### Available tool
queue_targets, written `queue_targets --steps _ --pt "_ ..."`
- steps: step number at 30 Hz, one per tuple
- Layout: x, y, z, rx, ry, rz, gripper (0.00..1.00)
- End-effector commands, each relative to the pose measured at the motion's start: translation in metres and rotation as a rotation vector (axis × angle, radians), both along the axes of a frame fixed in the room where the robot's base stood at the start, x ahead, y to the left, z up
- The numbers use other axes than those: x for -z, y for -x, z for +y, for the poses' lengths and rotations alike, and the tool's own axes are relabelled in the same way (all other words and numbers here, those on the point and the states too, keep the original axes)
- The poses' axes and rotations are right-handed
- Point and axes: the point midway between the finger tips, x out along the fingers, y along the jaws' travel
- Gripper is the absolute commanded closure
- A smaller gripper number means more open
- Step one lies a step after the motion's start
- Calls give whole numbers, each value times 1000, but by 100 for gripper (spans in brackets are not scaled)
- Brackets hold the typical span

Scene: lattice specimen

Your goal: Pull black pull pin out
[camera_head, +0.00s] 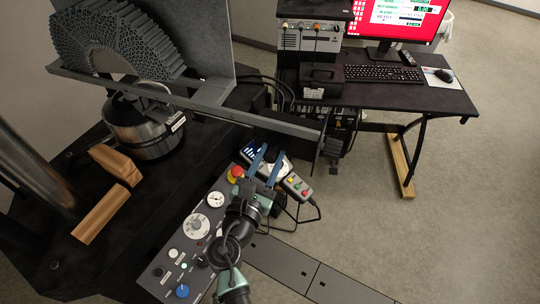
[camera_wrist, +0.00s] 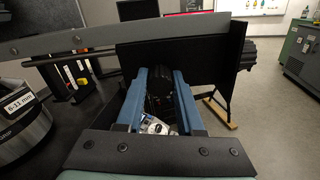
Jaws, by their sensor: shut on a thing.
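My gripper (camera_head: 272,153) reaches up from the bottom of the head view, its two blue fingers just below the long grey bar (camera_head: 215,108). In the wrist view my gripper (camera_wrist: 162,78) has its fingers on both sides of a dark rounded piece, which looks like the black pull pin (camera_wrist: 161,88). It is shut on this piece. The pin sits close under a black plate (camera_wrist: 185,45) near the bar's end. The pin's shaft and its hole are hidden, and in the head view the fingers and shadow hide most of it.
A control panel (camera_head: 190,240) with knobs and a red button lies beside my arm. A handheld pendant (camera_head: 295,186) with cables is right by the fingers. A steel cylinder (camera_head: 145,130) and wooden blocks (camera_head: 103,213) stand left. A desk (camera_head: 410,98) is behind; open floor lies right.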

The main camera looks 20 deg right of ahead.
Motion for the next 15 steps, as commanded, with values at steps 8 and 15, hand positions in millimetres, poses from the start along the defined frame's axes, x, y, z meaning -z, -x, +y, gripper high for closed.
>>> queue_targets --steps 8,15 --pt "0 14 12 -1 0 1 100" --pt "1 14 13 -1 0 1 62"
